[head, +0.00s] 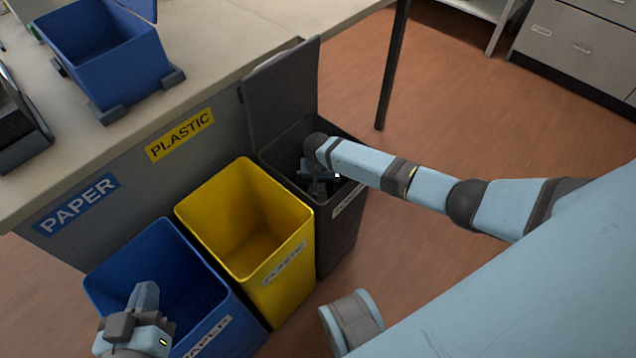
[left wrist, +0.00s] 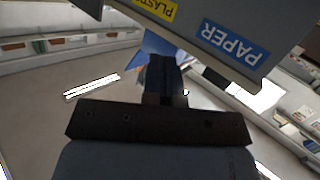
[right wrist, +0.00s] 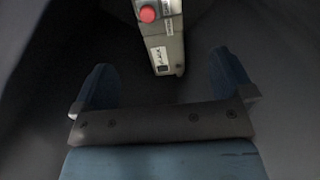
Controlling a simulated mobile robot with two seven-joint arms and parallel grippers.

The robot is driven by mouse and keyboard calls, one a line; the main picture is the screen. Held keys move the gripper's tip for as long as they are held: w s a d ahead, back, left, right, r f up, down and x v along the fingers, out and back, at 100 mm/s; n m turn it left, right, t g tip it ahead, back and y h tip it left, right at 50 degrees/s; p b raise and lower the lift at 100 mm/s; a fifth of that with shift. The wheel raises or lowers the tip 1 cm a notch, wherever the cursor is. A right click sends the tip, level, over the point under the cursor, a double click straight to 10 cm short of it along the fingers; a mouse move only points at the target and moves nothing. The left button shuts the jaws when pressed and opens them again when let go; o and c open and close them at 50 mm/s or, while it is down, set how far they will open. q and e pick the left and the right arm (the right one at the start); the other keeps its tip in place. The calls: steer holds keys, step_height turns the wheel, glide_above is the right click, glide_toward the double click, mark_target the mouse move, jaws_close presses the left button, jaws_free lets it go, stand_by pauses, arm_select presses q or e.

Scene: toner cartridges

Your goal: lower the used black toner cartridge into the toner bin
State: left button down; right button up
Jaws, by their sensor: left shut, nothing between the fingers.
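The toner cartridge (right wrist: 166,38) is a light grey body with a red round part and a label that seems to read BLACK. In the right wrist view it lies beyond my fingers, inside the dark grey bin (head: 338,242). My right gripper (head: 318,187) reaches down into this bin; its fingers are spread wide, with a gap to the cartridge on both sides. In the head view the cartridge is hidden by the bin and arm. My left gripper (head: 143,294) is shut and empty above the blue paper bin; its closed fingers show in the left wrist view (left wrist: 164,78).
The dark bin's lid (head: 284,90) stands open against the counter. The yellow plastic bin (head: 288,285) and blue paper bin (head: 160,250) stand beside it in a row. A blue open box (head: 125,68) is on the counter (head: 215,45). Floor is free to the right.

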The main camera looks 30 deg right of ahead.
arm_select(q)
steer(key=shift+a, duration=0.1)
steer(key=a+f+g+p, duration=0.1)
steer(key=s+f+y+p, duration=0.1)
steer(key=f+p, duration=0.1)
steer(key=s+a+f+g+y+p, duration=0.1)
steer(key=p, duration=0.1)
steer(key=shift+s+a+f+g, duration=0.1)
steer(key=shift+a+f+g, duration=0.1)
steer(key=shift+a+g, duration=0.1)
arm_select(e)
step_height(320, 180, up, 14)
steer(key=shift+f, duration=0.15)
